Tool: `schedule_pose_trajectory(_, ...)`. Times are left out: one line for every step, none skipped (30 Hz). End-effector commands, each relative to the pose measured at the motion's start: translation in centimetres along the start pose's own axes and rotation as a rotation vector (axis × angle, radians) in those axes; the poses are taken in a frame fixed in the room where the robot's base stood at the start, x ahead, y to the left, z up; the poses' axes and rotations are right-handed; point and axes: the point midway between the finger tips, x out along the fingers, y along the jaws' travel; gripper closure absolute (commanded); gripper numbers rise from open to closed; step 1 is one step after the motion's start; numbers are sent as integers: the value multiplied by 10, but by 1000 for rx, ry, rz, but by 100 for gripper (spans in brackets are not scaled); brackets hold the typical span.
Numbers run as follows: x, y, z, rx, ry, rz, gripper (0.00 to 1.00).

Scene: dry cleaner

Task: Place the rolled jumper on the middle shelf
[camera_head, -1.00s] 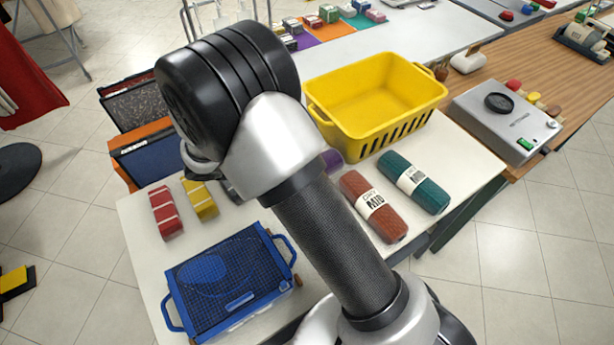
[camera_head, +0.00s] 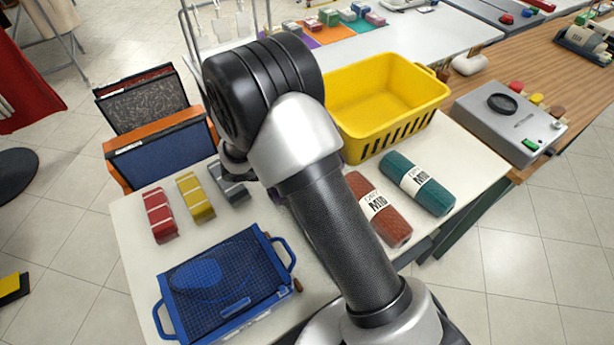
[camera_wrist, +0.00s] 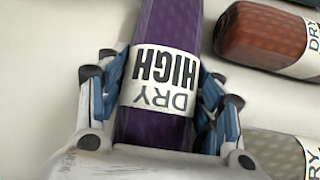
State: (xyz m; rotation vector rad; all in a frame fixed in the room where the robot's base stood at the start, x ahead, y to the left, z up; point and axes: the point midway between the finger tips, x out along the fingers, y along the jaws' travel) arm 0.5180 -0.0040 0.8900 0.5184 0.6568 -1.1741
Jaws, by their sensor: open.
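A purple roll (camera_wrist: 160,120) with a white band reading "DRY HIGH" lies between the two fingers of my gripper (camera_wrist: 158,98) in the wrist view. The fingers are open, one on each side of the roll; whether they touch it I cannot tell. In the head view my arm hides the gripper and nearly all of this roll. A rust roll (camera_head: 394,228) and a teal roll (camera_head: 428,193), both banded "DRY MID", lie side by side on the white table, right of my arm. No middle shelf can be made out.
A yellow basket (camera_head: 388,137) stands behind the rolls. A blue mesh-topped case (camera_head: 225,285) lies at the table's front left. Red (camera_head: 160,215), yellow (camera_head: 195,198) and grey (camera_head: 230,185) banded bundles lie behind it. A grey device (camera_head: 510,122) sits on the wooden counter (camera_head: 565,75).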

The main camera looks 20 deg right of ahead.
Motion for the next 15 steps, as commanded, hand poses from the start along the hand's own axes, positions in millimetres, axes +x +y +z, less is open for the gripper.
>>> schedule_pose_trajectory(0, 0, 0, 0, 0, 0, 40)
schedule_pose_trajectory(0, 0, 0, 0, 0, 0, 42)
schedule_pose_trajectory(0, 0, 0, 0, 0, 0, 45)
schedule_pose_trajectory(0, 0, 0, 0, 0, 0, 47)
schedule_pose_trajectory(0, 0, 0, 0, 0, 0, 49)
schedule_pose_trajectory(0, 0, 0, 0, 0, 0, 51)
schedule_pose_trajectory(0, 0, 0, 0, 0, 0, 53)
schedule_pose_trajectory(0, 0, 0, 0, 0, 0, 55)
schedule_pose_trajectory(0, 0, 0, 0, 0, 0, 58)
schedule_pose_trajectory(0, 0, 0, 0, 0, 0, 60)
schedule_pose_trajectory(0, 0, 0, 0, 0, 0, 62)
schedule_pose_trajectory(0, 0, 0, 0, 0, -1, 65)
schedule_pose_trajectory(0, 0, 0, 0, 0, -1, 67)
schedule_pose_trajectory(0, 0, 0, 0, 0, -1, 69)
schedule_pose_trajectory(0, 0, 0, 0, 0, -1, 71)
